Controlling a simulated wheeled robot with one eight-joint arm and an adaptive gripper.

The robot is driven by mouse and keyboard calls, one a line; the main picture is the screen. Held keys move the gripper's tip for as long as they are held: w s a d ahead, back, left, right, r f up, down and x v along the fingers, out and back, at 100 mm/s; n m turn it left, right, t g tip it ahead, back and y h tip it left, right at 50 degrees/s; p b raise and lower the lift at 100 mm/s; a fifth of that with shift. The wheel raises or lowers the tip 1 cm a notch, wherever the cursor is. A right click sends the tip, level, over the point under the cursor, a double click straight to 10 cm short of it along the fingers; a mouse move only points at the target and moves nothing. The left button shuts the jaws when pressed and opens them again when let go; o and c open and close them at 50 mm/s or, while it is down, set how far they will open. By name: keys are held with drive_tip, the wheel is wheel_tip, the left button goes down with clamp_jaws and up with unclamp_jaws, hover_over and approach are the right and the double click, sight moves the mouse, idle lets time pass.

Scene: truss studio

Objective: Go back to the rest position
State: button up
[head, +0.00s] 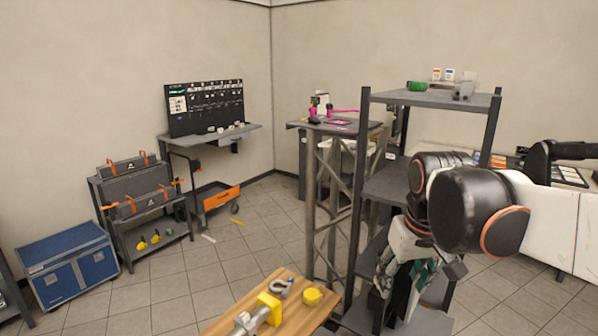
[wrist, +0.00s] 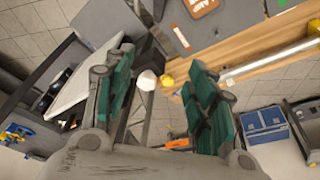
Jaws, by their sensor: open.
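My gripper (head: 408,284) hangs at the right of the head view, in front of the dark shelf rack, and my arm hides part of it. In the wrist view my gripper (wrist: 160,82) shows two green-padded fingers spread wide apart. Nothing is held between the fingers. A small white rounded thing (wrist: 147,80) and a yellow thing (wrist: 168,80) show in the gap, beyond the fingertips.
A wooden bench top (head: 240,322) with a yellow clamp (head: 270,308) stands at the front. The dark shelf rack (head: 357,220) rises close to my arm. A blue case (head: 70,265) stands at the left. Tiled floor (head: 200,270) is clear in the middle.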

drive_tip(key=s+f+m+t+b, duration=0.1)
drive_tip(key=s+f+t+b, duration=0.3)
drive_tip(key=s+f, duration=0.9)
drive_tip(key=f+b, duration=0.1)
drive_tip(key=b, duration=0.2)
drive_tip(key=shift+b, duration=0.3)
